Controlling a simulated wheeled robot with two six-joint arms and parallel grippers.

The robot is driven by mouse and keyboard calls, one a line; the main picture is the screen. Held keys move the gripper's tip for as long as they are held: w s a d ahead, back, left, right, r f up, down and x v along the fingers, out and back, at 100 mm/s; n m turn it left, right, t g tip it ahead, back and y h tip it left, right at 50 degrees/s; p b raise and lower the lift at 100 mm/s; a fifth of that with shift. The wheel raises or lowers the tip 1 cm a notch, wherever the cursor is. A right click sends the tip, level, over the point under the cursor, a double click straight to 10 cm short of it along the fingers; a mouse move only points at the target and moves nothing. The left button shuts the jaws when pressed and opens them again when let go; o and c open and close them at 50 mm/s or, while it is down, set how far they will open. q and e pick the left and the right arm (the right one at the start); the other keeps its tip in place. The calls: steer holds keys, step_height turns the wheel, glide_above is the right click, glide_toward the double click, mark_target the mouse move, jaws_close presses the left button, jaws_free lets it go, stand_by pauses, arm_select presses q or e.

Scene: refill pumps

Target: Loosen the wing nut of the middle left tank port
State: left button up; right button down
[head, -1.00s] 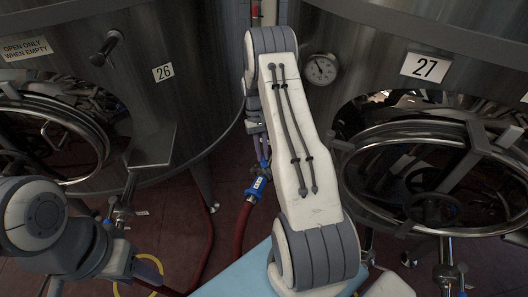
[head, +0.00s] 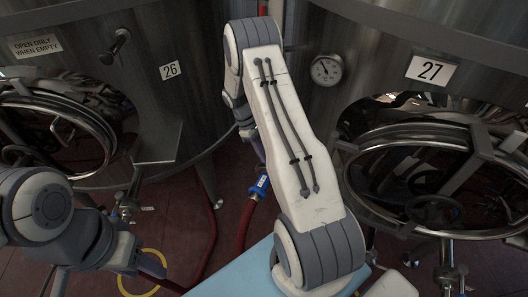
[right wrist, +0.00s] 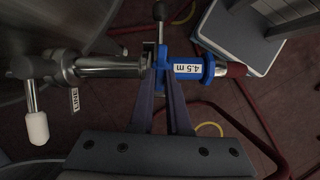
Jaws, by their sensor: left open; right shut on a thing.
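In the head view the blue hose end (head: 259,187) hangs left of my right arm, which hides the port. My left gripper (head: 152,266) is open and empty at lower left, away from it.
A red hose (head: 243,225) runs down to the dark red floor. A yellow ring (head: 142,288) lies near my left gripper. A light blue surface (head: 235,275) is at the bottom.

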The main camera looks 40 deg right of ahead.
steer(key=shift+s+n, duration=0.2)
steer(key=shift+n, duration=0.2)
steer(key=c, duration=0.9)
jaws_free()
steer(key=shift+w+r, duration=0.15)
steer(key=b+v, duration=0.1)
steer(key=v, duration=0.9)
steer(key=shift+a+r+b, duration=0.1)
steer(key=shift+a+b, duration=0.1)
steer(key=shift+b, duration=0.1)
